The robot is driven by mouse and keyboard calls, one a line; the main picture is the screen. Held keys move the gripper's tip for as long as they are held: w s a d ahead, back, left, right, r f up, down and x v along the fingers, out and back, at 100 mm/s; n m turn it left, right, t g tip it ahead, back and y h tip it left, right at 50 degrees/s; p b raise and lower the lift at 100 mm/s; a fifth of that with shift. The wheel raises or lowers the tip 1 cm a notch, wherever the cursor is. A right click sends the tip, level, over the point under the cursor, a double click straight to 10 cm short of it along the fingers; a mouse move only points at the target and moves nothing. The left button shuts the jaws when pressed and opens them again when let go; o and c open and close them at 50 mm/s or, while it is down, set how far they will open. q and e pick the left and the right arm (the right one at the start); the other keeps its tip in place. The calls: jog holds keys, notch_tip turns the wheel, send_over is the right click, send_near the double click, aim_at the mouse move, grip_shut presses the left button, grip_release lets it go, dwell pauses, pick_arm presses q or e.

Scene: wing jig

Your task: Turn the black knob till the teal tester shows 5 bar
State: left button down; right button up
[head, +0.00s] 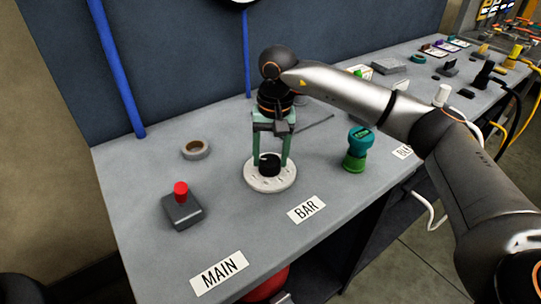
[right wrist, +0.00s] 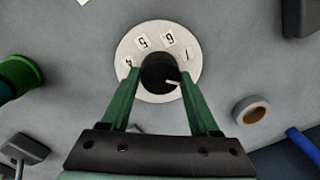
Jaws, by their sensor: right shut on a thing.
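The black knob (head: 270,166) sits in the middle of a round white dial plate (head: 261,184) on the bench. In the right wrist view the knob (right wrist: 156,66) has a white pointer line toward the lower right. The dial's 4, 5, 6 and 1 labels (right wrist: 155,41) show along its far side. My right gripper (head: 271,163) points down, its green fingers shut on the knob's two sides. The teal tester (head: 360,138) stands upright on a green base (head: 354,162) right of the dial. Its dark display is too small to read. My left gripper is out of view.
A grey box with a red button (head: 181,203) and a tape roll (head: 196,149) lie left of the dial. Bare bench surrounds the dial. Cables and connectors crowd the far right.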

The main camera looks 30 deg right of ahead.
aim_at(274, 160)
jog(key=shift+r, duration=0.1)
dwell(0.4)
jog(key=o, duration=1.4)
jog(key=r, duration=1.2)
jog(key=shift+s+d+r, duration=0.15)
jog(key=shift+d+r, duration=0.05)
jog(key=shift+d, duration=0.15)
